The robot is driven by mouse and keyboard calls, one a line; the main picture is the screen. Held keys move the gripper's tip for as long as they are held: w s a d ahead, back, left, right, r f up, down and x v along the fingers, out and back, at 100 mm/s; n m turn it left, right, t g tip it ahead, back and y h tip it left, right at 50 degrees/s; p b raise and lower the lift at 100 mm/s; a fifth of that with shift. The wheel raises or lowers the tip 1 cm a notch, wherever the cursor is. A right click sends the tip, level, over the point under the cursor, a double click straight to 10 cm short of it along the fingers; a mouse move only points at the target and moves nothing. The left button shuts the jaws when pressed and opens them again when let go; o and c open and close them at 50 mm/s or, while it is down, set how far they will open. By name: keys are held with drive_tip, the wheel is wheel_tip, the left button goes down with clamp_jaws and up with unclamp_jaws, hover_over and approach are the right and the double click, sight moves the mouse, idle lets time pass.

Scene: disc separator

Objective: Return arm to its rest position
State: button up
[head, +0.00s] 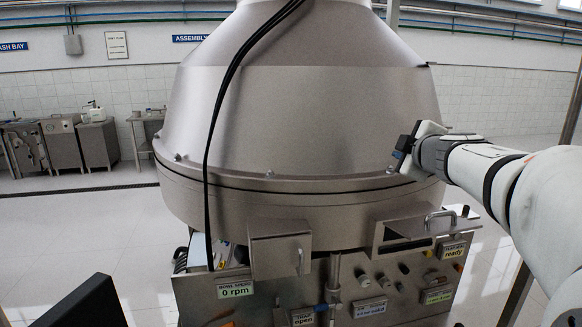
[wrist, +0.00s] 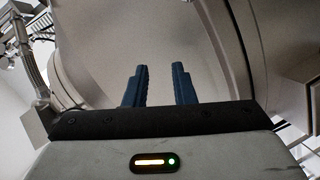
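My gripper (wrist: 159,88) shows in the wrist view with its two dark blue fingers apart and nothing between them. In the head view my arm reaches in from the right, and my gripper (head: 401,155) is by the right side of the large steel separator bowl (head: 300,100). Its fingers are hard to make out there, and I cannot tell whether they touch the bowl. The bowl's grey surface also fills much of the wrist view behind the fingers.
Below the bowl is a steel panel (head: 345,275) with a box, valves, a handle (head: 440,216) and labels, including "0 rpm", "open" and "ready". A black cable (head: 208,150) hangs down the bowl's front. Steel cabinets (head: 62,143) stand far left. The floor at left (head: 80,235) is clear.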

drive_tip(key=s+a+f+m+g+b, duration=0.1)
drive_tip(key=s+a+f+m+g, duration=0.2)
drive_tip(key=s+f, duration=0.7)
drive_tip(key=s+a+f+m+g+b, duration=0.1)
drive_tip(key=s+a+f+m+g, duration=0.2)
drive_tip(key=s+f, duration=0.7)
drive_tip(key=s+a+f+m+g+b, duration=0.1)
drive_tip(key=s+a+f+m+g, duration=0.2)
drive_tip(key=s+f+m+g, duration=0.3)
drive_tip(key=s+f+m, duration=0.1)
drive_tip(key=s+f, duration=0.3)
drive_tip(key=s, duration=0.1)
drive_tip(key=shift+a+m+h+b, duration=0.3)
drive_tip(key=shift+a+m+b, duration=0.05)
drive_tip(key=shift+m+b, duration=0.05)
